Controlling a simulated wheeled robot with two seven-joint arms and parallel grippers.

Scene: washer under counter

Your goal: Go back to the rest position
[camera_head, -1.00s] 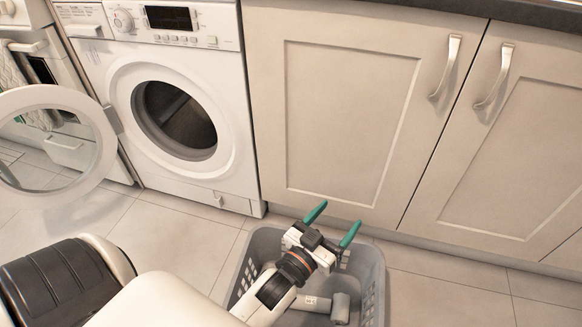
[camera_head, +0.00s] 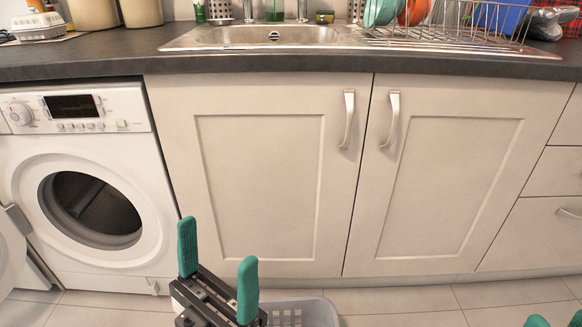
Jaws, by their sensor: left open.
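My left gripper (camera_head: 218,268), with two teal fingers, is at the bottom centre-left of the head view. Its fingers are spread wide with nothing between them. It is in front of the lower cabinet and partly covers the grey laundry basket (camera_head: 305,309) on the floor, whose lower part is cut off by the frame. Only the two teal fingertips of my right gripper (camera_head: 558,320) show at the bottom right corner; they are apart, and the rest is out of view.
A white washer (camera_head: 135,215) stands at the left, its round door (camera_head: 10,250) swung open at the left edge. Closed cabinet doors (camera_head: 262,180) fill the middle. Above is a dark counter (camera_head: 110,62) with a sink (camera_head: 265,37) and a dish rack (camera_head: 460,35) holding dishes.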

